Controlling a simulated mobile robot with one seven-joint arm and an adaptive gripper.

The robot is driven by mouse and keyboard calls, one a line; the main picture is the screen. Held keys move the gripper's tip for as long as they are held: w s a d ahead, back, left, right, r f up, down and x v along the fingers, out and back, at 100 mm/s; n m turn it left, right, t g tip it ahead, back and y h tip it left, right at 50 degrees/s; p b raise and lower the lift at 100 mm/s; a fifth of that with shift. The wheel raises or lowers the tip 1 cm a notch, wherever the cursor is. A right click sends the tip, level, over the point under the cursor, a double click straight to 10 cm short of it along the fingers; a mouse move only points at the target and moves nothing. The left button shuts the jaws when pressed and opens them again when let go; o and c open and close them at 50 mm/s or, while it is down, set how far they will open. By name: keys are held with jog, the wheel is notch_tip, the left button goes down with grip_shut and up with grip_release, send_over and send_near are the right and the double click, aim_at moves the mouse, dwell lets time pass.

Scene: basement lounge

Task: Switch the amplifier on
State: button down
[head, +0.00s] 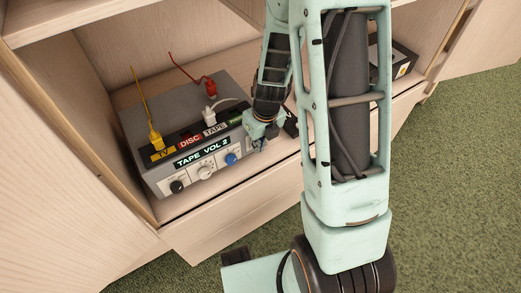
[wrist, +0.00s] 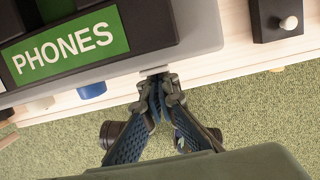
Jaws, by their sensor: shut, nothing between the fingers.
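The amplifier (head: 185,97) is a grey box on the cabinet shelf in the head view. Its top carries a row of labels, TV, DISC, TAPE and a green one, with plugs standing in it. Its front has a "TAPE VOL 2" display and black (head: 177,187), white (head: 205,172) and blue (head: 231,159) knobs. In the wrist view the green label reads PHONES (wrist: 65,45). My gripper (head: 260,143) is shut and empty at the amplifier's right front corner. Its fingertips (wrist: 157,82) meet at the grey edge; I cannot tell whether they touch it.
A small black box with a pale knob or lever (wrist: 289,23) sits on the shelf right of the amplifier, mostly hidden in the head view. Another dark box (head: 402,60) stands farther right. Cabinet walls enclose the shelf. Green carpet (head: 455,150) lies open in front.

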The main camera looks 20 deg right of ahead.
jog(key=shift+w, duration=0.2)
jog(key=shift+r+p, duration=0.8)
jog(key=shift+p, duration=0.1)
